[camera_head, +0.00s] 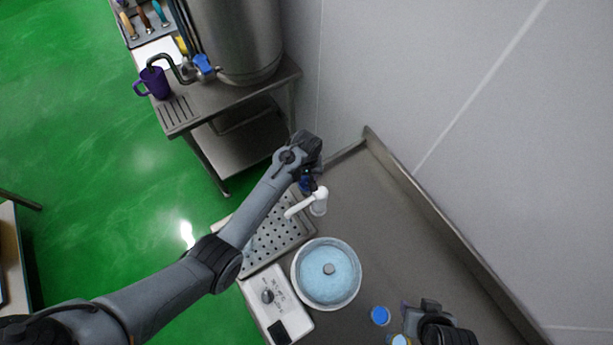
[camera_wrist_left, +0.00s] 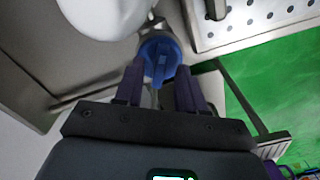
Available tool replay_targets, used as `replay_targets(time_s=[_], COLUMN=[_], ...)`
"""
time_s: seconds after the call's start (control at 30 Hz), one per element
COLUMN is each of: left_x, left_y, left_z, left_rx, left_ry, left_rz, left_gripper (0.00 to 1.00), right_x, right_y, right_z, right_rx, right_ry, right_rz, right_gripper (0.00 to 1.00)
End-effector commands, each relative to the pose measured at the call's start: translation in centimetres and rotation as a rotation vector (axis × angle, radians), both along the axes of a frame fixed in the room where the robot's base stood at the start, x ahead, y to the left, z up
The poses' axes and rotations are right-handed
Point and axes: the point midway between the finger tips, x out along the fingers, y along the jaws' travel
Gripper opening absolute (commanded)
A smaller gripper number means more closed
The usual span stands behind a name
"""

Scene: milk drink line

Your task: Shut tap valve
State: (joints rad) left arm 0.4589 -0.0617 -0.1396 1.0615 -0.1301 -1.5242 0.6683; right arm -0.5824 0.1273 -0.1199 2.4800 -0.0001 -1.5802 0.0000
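A blue tap valve (camera_wrist_left: 160,60) with a raised bar-shaped handle shows in the left wrist view. In the head view, the valve (camera_head: 305,185) is partly hidden by my left gripper, beside a white spout (camera_head: 318,201). My left gripper (camera_head: 310,172) is at the valve; in its wrist view the dark fingers (camera_wrist_left: 159,90) stand apart, one on each side of the blue handle, with a gap visible. My right gripper (camera_head: 422,312) is at the lower right edge, partly cut off; its opening does not show clearly.
A perforated drip tray (camera_head: 284,238), a round bowl (camera_head: 327,274) with pale blue content and a white control box (camera_head: 275,302) stand on the counter. A blue cap (camera_head: 380,316) lies near the right gripper. Another table (camera_head: 230,95) holds a steel tank (camera_head: 236,40) and purple mug (camera_head: 155,83).

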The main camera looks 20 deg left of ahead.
Motion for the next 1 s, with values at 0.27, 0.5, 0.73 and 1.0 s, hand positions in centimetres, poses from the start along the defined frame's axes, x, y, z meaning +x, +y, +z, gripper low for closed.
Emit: replay_targets(time_s=[0.27, 0.5, 0.73, 1.0], left_x=[0.02, 0.01, 0.01, 0.01], left_y=[0.01, 0.00, 0.01, 0.01], left_z=[-0.87, -0.85, -0.84, -0.77], left_rx=[0.000, 0.000, 0.000, 0.000], left_ry=[-0.001, -0.001, 0.000, 0.000], left_rz=[0.000, 0.000, 0.000, -0.011], left_gripper=[0.39, 0.30, 0.00, 0.00], right_x=[0.07, 0.12, 0.13, 0.11], right_y=[0.17, 0.27, 0.26, 0.18], right_z=[0.01, 0.05, 0.05, 0.21], right_rx=[0.007, 0.011, 0.011, 0.007], right_ry=[-0.002, -0.002, -0.002, -0.003], right_rz=[-0.004, -0.007, -0.007, -0.004], right_gripper=[0.43, 0.43, 0.43, 0.43])
